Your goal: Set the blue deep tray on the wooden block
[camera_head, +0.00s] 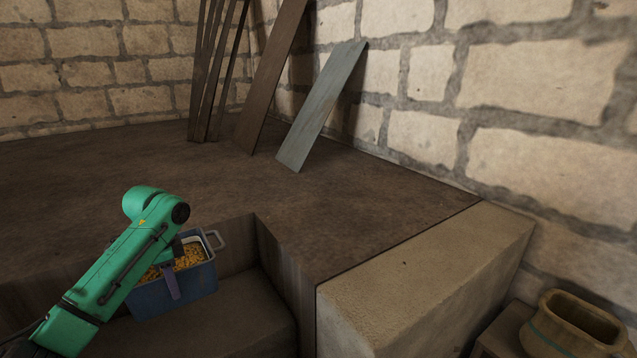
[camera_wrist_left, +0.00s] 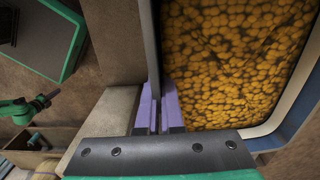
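The blue deep tray (camera_head: 180,293) is at the lower left of the head view, filled with small orange-yellow pieces, with a grey handle at its far right corner. Its wall and contents fill the right side of the left wrist view (camera_wrist_left: 152,40). My left gripper (camera_head: 171,283) is at the tray's near side; its purple fingers (camera_wrist_left: 158,108) are closed with the tray wall between them. The tray is at a brown, wood-like block (camera_head: 250,325); whether it touches it is hidden. In the wrist view a small green arm shows at left; its fingers are too small to read.
A raised brown floor (camera_head: 350,210) lies behind. A pale stone block (camera_head: 430,275) stands to the right, then a clay pot (camera_head: 560,325) at the lower right corner. Dark planks (camera_head: 270,75) and a grey-blue board (camera_head: 322,105) lean on the brick wall.

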